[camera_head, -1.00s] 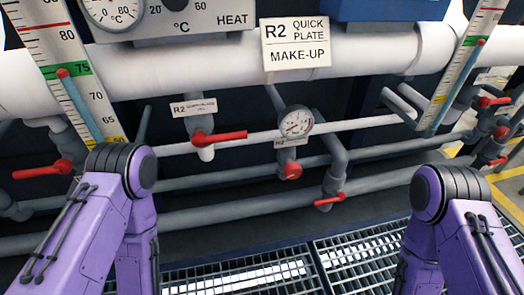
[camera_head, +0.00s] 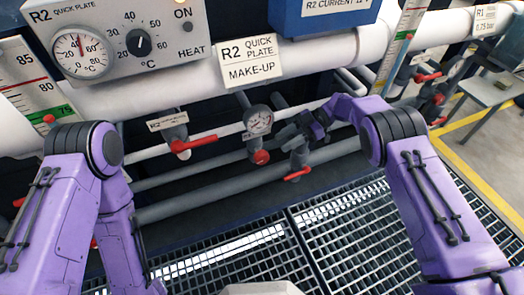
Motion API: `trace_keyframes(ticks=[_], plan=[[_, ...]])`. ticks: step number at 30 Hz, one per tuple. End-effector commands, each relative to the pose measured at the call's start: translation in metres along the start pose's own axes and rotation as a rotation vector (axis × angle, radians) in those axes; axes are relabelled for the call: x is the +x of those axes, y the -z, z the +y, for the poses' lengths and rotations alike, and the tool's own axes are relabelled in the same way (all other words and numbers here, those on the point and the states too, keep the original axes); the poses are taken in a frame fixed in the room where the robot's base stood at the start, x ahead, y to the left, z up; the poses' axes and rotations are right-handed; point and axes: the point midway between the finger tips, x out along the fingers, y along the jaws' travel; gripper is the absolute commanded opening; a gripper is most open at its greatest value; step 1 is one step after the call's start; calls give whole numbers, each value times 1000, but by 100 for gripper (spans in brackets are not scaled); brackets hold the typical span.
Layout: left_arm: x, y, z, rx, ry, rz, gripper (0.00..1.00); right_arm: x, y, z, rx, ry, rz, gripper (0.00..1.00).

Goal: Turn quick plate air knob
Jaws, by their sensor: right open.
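A small round red knob (camera_head: 261,157) sits below a white-faced pressure gauge (camera_head: 258,121) on the pipework, under the "R2 QUICK PLATE MAKE-UP" sign (camera_head: 249,60). A small tag at the gauge is too small to read fully, so I cannot confirm that this is the air knob. My right gripper (camera_head: 287,134) is open, dark against the pipes, just right of the gauge and up and right of the knob. Its fingertips are hard to make out, and I cannot tell whether they touch anything. My left arm hangs at the left with its gripper out of view.
A red lever valve (camera_head: 193,143) lies left of the gauge, and another red lever (camera_head: 298,174) is below my right gripper. A heater box (camera_head: 130,38) with a dial is above left. White and grey pipes run behind. Floor grating (camera_head: 250,255) lies below; a grey stool (camera_head: 492,92) stands right.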

Motion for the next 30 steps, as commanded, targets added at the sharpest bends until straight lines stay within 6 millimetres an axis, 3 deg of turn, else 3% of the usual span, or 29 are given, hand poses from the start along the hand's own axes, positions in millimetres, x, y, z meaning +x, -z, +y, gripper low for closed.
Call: trace_keyframes(ticks=[6,10,15,22,23,26,30], plan=[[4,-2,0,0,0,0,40,51,-1,0,0,1,2,40],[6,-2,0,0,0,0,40,75,-1,0,0,-1,1,40],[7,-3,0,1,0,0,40,90,-1,0,0,-3,1,40],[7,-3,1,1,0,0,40,91,0,0,0,-3,1,40],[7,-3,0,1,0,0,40,91,0,0,0,-3,1,37],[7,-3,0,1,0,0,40,91,0,0,0,-3,1,5],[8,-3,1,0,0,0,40,92,-2,0,0,-4,7,4]])
